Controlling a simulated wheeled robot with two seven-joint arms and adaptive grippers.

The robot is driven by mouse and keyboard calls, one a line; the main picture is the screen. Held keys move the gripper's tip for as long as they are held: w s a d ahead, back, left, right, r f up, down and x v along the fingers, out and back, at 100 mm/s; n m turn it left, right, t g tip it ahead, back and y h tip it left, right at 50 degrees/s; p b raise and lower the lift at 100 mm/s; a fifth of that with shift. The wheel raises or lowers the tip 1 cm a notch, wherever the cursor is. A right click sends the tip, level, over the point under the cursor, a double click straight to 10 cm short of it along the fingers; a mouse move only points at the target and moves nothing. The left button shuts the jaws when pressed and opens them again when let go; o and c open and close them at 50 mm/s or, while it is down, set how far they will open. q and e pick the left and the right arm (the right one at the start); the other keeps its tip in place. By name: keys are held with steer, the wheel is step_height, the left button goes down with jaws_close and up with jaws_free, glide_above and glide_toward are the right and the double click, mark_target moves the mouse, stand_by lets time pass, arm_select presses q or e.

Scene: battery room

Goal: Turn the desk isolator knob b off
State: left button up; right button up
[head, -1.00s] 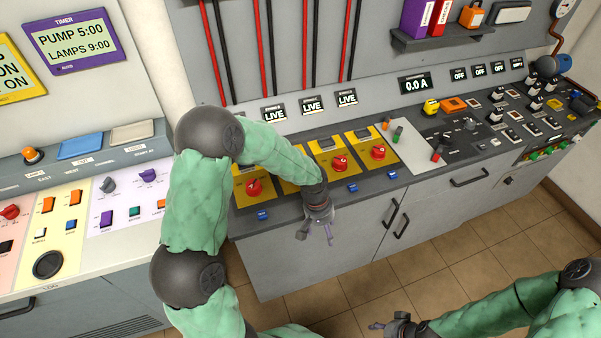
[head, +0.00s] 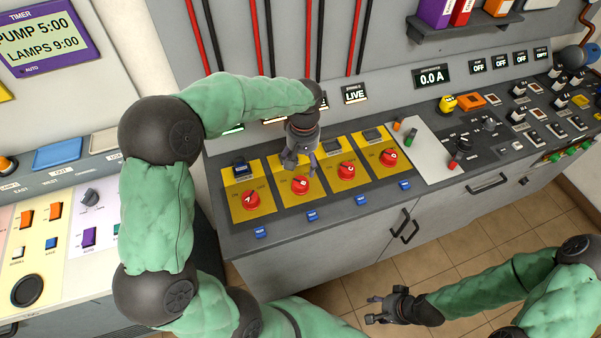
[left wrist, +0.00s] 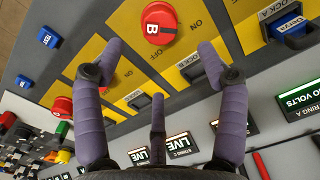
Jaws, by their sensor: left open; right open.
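Knob b (head: 301,186) is a red round knob with a white letter B on a yellow plate, second from the left in a row of red knobs. It also shows at the top of the left wrist view (left wrist: 159,22). My left gripper (head: 299,167) is open above the back part of that plate, just behind the knob. In the left wrist view its purple fingers (left wrist: 160,55) are spread and empty, with knob b beyond their tips. My right gripper (head: 374,311) is open and empty, low in front of the desk.
Knob A (head: 250,200) is left of knob b; knobs C (head: 346,171) and D (head: 389,158) are right. A blue block labelled Derya (left wrist: 288,25) sits at lock A. Blue tabs (head: 312,216) line the front edge. A LIVE display (head: 355,94) stands behind.

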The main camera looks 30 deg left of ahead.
mark_target(301, 182)
arm_select(q)
steer(key=f+b, duration=0.2)
steer(key=f, duration=0.8)
steer(key=shift+s+f+b, duration=0.2)
steer(key=shift+b, duration=0.15)
steer(key=shift+c, duration=0.3)
steer(key=c, duration=1.1)
